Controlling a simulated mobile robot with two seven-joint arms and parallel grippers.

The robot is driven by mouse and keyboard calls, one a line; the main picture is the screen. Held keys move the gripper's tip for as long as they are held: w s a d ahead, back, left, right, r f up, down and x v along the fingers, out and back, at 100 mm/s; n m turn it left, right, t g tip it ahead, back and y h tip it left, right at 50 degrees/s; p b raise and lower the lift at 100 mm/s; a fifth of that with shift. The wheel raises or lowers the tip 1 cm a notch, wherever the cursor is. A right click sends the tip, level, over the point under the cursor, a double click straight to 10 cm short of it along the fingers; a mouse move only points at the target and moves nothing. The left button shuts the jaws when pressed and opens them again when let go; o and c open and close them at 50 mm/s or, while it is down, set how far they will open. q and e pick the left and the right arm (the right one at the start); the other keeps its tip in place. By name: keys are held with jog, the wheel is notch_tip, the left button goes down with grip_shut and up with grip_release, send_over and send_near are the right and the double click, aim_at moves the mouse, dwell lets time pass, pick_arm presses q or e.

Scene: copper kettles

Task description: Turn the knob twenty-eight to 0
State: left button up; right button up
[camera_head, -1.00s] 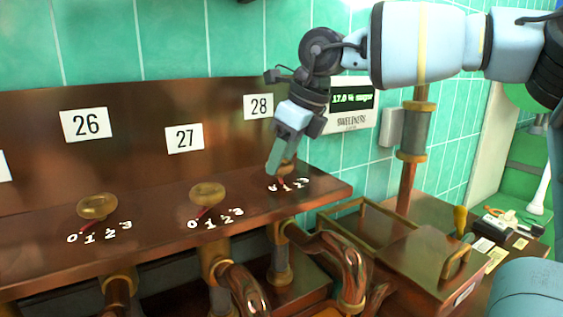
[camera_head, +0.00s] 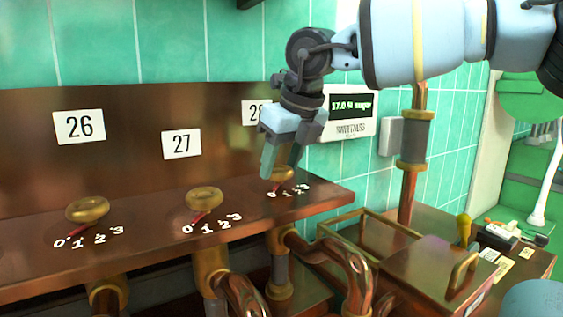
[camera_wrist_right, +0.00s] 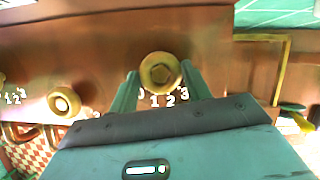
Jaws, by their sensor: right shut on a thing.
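Knob twenty-eight (camera_head: 283,173) is a round brass knob at the right end of the copper shelf, below the label 28 (camera_head: 254,112). White numerals 0 to 3 (camera_head: 289,190) lie in front of it. A small red pointer shows at its front left, near the 0, but is partly hidden. My right gripper (camera_head: 281,168) comes down from above, shut on this knob. In the right wrist view the knob (camera_wrist_right: 160,73) sits between the two green fingers, and the left finger partly covers the 0. My left gripper is out of view.
Knob 27 (camera_head: 205,198) and knob 26 (camera_head: 87,209) stand to the left, their red pointers towards 0. A copper pipe (camera_head: 407,180) and a box with a handle (camera_head: 437,270) are to the right.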

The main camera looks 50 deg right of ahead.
jog(key=o, duration=1)
jog(key=shift+r, duration=0.1)
jog(key=v, duration=0.7)
jog(key=shift+s+r+p, duration=0.2)
jog(key=shift+r+p, duration=0.15)
jog(key=shift+p, duration=0.05)
jog(key=shift+f, duration=0.1)
